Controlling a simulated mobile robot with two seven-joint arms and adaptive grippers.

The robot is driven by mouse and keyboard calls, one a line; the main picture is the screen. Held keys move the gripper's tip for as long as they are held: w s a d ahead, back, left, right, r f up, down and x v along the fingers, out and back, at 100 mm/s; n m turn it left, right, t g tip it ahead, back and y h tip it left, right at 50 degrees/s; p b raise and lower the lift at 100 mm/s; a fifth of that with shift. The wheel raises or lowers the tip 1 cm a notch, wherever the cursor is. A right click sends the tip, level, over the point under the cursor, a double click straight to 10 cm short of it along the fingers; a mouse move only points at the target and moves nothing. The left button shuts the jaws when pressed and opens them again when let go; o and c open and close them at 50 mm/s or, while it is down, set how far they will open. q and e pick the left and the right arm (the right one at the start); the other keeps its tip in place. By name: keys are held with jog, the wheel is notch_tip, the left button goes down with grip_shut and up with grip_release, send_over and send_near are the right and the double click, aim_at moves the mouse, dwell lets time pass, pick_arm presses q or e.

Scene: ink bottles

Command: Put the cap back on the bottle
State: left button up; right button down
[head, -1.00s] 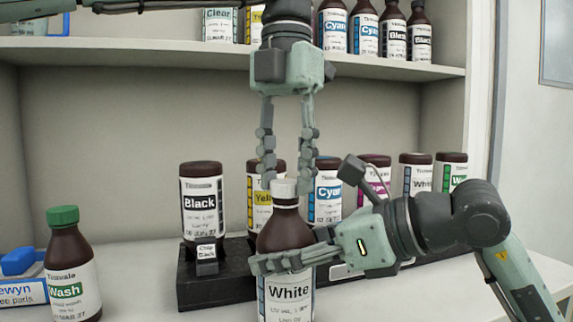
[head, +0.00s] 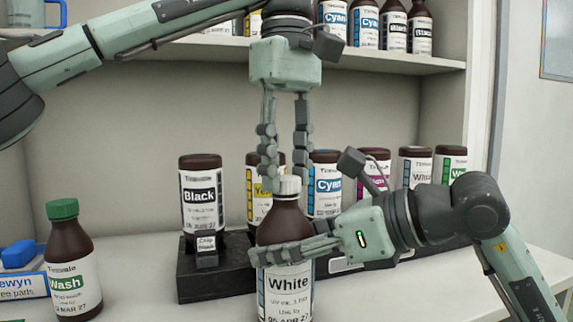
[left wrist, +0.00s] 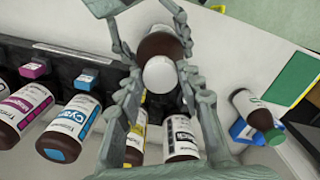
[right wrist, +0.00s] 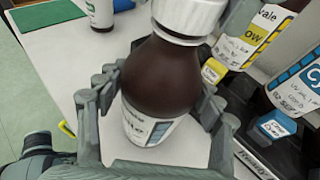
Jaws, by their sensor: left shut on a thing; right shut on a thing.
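The brown bottle labelled White (head: 287,280) stands upright in front of the rack. It has a white cap (head: 288,186) on its neck; I cannot tell how tightly it sits. My left gripper (head: 286,184) comes down from above and is shut on the cap, one finger on each side. The left wrist view shows the cap (left wrist: 159,74) from above between the fingers, with the brown bottle beneath. My right gripper (head: 262,256) reaches in from the right and is shut around the bottle's body. The right wrist view shows the cap (right wrist: 190,16) on top of the bottle (right wrist: 160,80).
A black rack (head: 205,280) behind holds several bottles, with Black (head: 202,198) nearest on the left. A green-capped Wash bottle (head: 72,262) stands at the left beside a blue-and-white box (head: 22,283). An upper shelf (head: 190,48) with more bottles is behind my left arm.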

pick_arm(q)
jog(key=m, duration=1.5)
jog(key=shift+a, duration=0.1)
jog(key=m, duration=0.3)
jog(key=shift+m, duration=0.3)
jog(key=o, duration=0.7)
jog(key=shift+o, duration=0.2)
